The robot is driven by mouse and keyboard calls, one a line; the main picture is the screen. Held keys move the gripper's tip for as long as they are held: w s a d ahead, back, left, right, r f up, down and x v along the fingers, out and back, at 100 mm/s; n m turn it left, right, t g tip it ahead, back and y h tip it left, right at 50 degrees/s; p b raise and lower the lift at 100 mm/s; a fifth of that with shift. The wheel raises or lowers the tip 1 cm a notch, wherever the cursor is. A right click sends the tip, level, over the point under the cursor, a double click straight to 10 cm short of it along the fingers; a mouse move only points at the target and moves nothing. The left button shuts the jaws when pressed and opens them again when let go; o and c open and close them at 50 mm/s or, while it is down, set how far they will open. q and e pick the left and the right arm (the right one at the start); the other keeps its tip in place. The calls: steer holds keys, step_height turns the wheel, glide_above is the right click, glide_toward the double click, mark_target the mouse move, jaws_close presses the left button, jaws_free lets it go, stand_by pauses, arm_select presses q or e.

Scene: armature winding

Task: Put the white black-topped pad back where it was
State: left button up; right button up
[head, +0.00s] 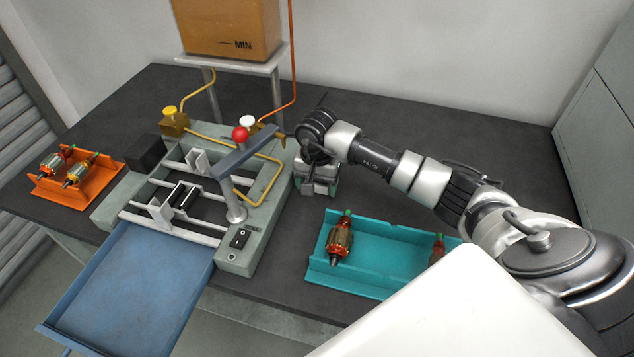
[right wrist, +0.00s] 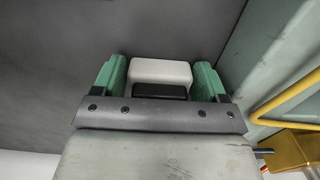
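The white black-topped pad (right wrist: 160,72) sits between the two green fingertips of my right gripper (right wrist: 160,80) in the right wrist view. The fingers lie close against its left and right sides, with no clear gap. In the head view my right gripper (head: 318,178) points down low over the dark table, just right of the grey-green machine. The pad is mostly hidden by the gripper there, and I cannot tell whether it touches the table. My left gripper is not in view.
The machine (head: 240,262) with a red knob (head: 240,134) stands left of the gripper. A teal tray (head: 388,262) with armatures is in front right. An orange tray (head: 100,190) and a blue chute (head: 130,285) lie left. The table behind my right arm is clear.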

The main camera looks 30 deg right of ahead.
steer(key=o, duration=0.3)
steer(key=shift+r, duration=0.15)
step_height(320, 180, up, 12)
steer(key=b, duration=0.2)
stand_by(0.7)
